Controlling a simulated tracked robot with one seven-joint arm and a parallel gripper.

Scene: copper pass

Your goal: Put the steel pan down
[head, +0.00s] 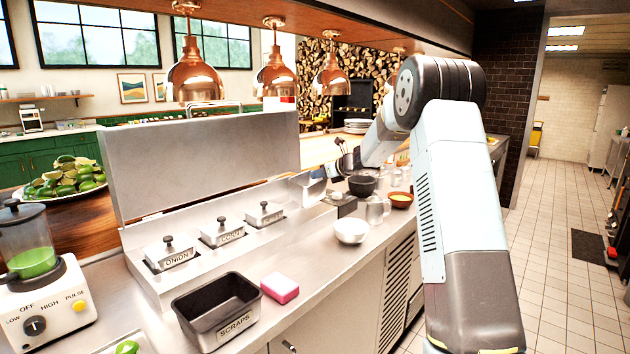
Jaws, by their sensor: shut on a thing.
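My gripper (322,187) is at the far right end of the steel condiment rail, small in view and partly blended with the metal around it. It is shut on what looks like the steel pan (306,188), a grey metal shape tilted beside the rail's end. The pan's outline is hard to separate from the rail, and I cannot tell whether it touches the rail or the counter.
The steel counter (325,268) holds a SCRAPS tin (217,312), a pink sponge (280,288), a white bowl (351,231), a clear jug (376,211) and a dark bowl (362,185). Lidded rail wells (222,232) are left. Copper lamps (194,80) hang above.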

